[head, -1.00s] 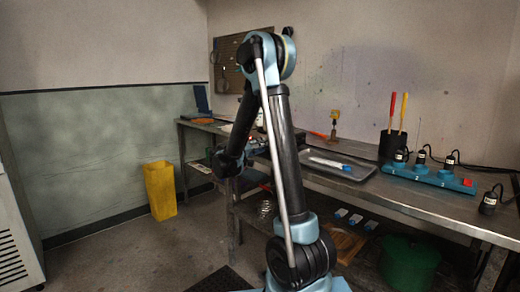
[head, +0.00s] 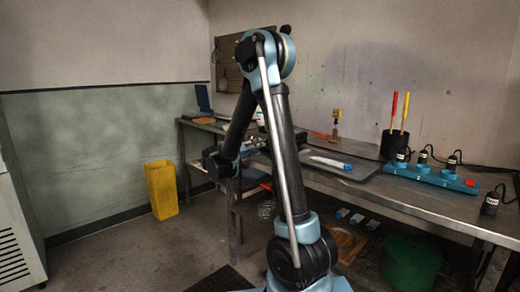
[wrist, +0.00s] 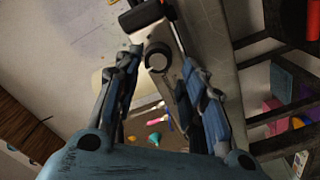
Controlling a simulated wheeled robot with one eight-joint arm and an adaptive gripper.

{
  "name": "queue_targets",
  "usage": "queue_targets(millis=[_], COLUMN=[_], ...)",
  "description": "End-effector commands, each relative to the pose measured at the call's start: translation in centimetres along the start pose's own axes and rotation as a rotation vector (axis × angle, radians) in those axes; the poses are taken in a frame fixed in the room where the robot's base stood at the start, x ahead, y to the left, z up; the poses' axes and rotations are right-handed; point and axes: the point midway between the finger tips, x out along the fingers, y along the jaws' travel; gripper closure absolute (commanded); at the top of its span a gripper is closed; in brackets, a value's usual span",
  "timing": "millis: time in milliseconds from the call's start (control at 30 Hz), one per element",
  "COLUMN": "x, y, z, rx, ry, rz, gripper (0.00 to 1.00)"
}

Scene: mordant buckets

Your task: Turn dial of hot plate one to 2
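In the wrist view, a round black dial (wrist: 157,56) sits on the front of a narrow grey device (wrist: 178,88), which looks like a hot plate. My gripper (wrist: 160,63) is open, with one finger on each side of the dial. The left finger shows a gap from the dial; contact on the right cannot be told. No number marks on the dial are readable. In the head view, my arm hides the device, and my fingers cannot be made out.
A long metal bench (head: 400,195) runs along the wall. It carries a tray (head: 352,170), a black holder (head: 394,145) with red and yellow handles, and a blue strip (head: 432,177) with several black plugs. A yellow bin (head: 161,190) and a green tub (head: 411,262) stand below.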

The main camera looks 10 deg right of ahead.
Motion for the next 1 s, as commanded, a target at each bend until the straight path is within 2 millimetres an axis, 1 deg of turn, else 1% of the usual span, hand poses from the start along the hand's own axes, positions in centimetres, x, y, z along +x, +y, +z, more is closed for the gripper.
queue_targets(millis=[33,200,300,433,633,1000], x=[-1.0,-3.9,-5.4,-6.9,-8.1,-8.2], y=[-0.1,-0.1,-0.1,-0.2,-0.1,-0.1], z=[-0.1,-0.1,-0.1,-0.1,0.0,0.0], rx=[0.0,0.0,0.0,0.0,-0.001,-0.001], ry=[0.003,0.003,0.003,0.002,0.001,-0.001], rz=[-0.003,-0.003,-0.003,-0.003,-0.002,-0.002], gripper=[0.61,0.61,0.61,0.61,0.61,0.61])
